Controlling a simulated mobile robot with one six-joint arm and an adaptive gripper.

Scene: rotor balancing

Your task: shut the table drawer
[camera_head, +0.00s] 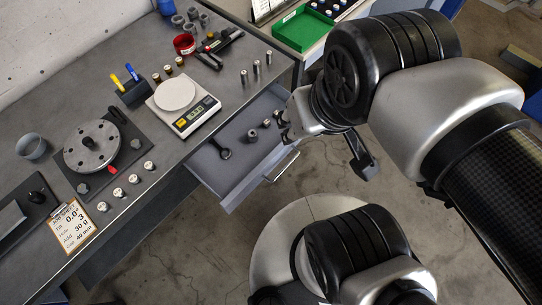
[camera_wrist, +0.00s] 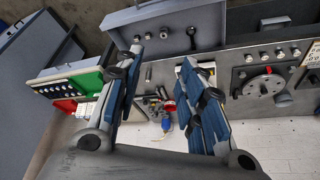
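The table drawer (camera_head: 222,188) is pulled out from the front of the grey workbench (camera_head: 62,107). Its front panel has a pale bar handle (camera_head: 284,167). A dark wrench-like tool (camera_head: 220,149) and some small metal parts (camera_head: 252,135) lie inside. In the wrist view, the open drawer (camera_wrist: 165,27) is at the top, beyond the fingertips. My gripper (camera_head: 288,122) is near the drawer's right side in the head view; the arm hides part of that area. In the wrist view, my gripper (camera_wrist: 160,55) has its fingers spread apart with nothing between them. Contact with the drawer cannot be told.
The bench holds a scale (camera_head: 187,105), a rotor disc (camera_head: 92,146), a pen holder (camera_head: 132,91), a red cup (camera_head: 184,44) and several small weights. A green tray (camera_head: 301,32) stands on another surface behind. Bare concrete floor (camera_head: 180,245) lies below and in front of the drawer.

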